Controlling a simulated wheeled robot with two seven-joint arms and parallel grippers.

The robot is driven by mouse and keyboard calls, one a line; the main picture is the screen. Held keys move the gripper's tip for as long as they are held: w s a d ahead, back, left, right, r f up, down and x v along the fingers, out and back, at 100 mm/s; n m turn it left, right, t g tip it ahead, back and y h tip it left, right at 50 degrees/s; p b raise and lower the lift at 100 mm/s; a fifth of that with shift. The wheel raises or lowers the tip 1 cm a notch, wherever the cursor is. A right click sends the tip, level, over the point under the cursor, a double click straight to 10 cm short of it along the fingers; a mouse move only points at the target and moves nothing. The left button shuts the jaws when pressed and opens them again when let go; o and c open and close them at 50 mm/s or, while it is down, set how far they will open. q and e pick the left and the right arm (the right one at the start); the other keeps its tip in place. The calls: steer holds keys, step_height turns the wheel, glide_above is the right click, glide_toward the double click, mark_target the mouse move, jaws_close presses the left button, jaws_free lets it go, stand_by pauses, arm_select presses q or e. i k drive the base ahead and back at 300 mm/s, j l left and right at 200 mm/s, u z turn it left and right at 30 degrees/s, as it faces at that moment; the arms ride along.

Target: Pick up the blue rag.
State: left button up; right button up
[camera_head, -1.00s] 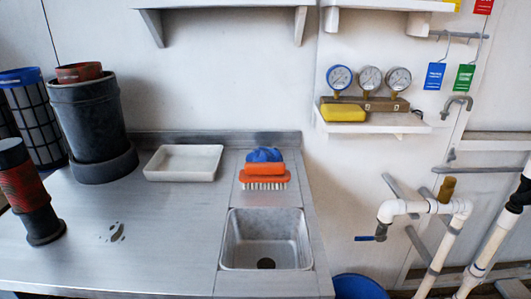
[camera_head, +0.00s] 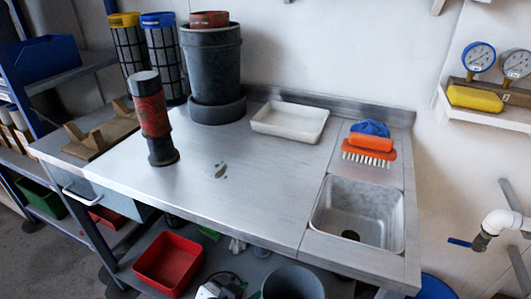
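The blue rag (camera_head: 371,128) lies crumpled on the metal bench (camera_head: 250,190), behind the sink near the back right corner. An orange brush (camera_head: 370,150) with white bristles sits just in front of it and hides its lower part. I cannot tell whether the rag touches the brush. I cannot make out either of my grippers in the head view.
The sink (camera_head: 360,210) opens in front of the brush. A white tray (camera_head: 290,121) stands left of the rag. A red-and-black cylinder (camera_head: 152,118) and a dark bucket (camera_head: 212,65) stand farther left. The bench middle is clear apart from a small wet patch.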

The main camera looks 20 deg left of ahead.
mark_target(368, 126)
steer(key=l+u, duration=0.1)
steer(key=l, duration=0.55)
steer(key=k+l+u, duration=0.1)
steer(key=l, duration=0.55)
steer(key=k+l, duration=0.15)
steer(key=l, duration=0.5)
steer(key=u, duration=0.05)
